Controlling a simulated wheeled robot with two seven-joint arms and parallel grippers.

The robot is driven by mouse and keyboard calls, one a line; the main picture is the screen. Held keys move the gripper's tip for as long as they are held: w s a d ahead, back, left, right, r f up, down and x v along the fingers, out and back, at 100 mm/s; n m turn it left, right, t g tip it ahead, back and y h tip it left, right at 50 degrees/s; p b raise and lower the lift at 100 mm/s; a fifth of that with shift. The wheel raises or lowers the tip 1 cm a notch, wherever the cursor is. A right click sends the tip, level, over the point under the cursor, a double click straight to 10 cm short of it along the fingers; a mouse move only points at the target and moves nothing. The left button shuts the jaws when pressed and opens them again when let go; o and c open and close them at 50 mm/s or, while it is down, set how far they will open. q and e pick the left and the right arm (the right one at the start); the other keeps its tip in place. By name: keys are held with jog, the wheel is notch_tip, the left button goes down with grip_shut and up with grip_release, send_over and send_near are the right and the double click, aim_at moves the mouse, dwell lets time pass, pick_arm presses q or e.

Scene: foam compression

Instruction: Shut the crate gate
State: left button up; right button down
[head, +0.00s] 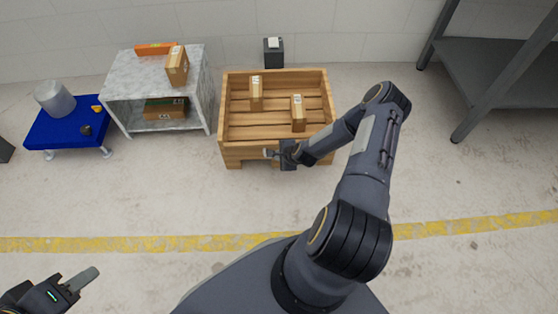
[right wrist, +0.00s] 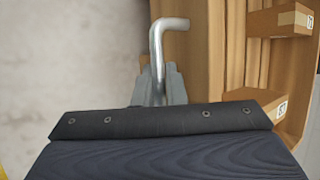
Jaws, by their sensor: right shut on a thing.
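The wooden crate (head: 235,155) stands on the floor in the upper middle of the head view. My right gripper (head: 272,153) is at its front side, by the front boards. In the right wrist view, my right gripper (right wrist: 160,88) is shut on a bent grey metal rod (right wrist: 157,45), which looks like a handle or latch. The wooden crate wall (right wrist: 202,55) shows just right of the rod. I cannot tell the gate apart from the other boards or how far it is open. My left gripper (head: 84,278) is low at the left, empty, away from the crate; its finger gap is not clear.
Two cardboard boxes (head: 256,92) (head: 298,112) stand in the crate. A marble-look shelf (head: 145,82) with boxes and a blue platform (head: 60,126) with a grey cylinder (head: 54,98) are to the left. A dark bin (head: 273,52) stands behind. A grey rack (head: 490,70) is at right.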

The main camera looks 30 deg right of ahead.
jog(key=shift+w+d+r, duration=0.15)
jog(key=shift+w+d, duration=0.1)
dwell(0.4)
jog(key=c, duration=1.8)
grip_release()
jog(key=p+v, duration=0.3)
jog(key=v, duration=0.4)
jog(key=shift+s+a+r, duration=0.1)
jog(key=shift+s+r, duration=0.15)
jog(key=shift+s, duration=0.05)
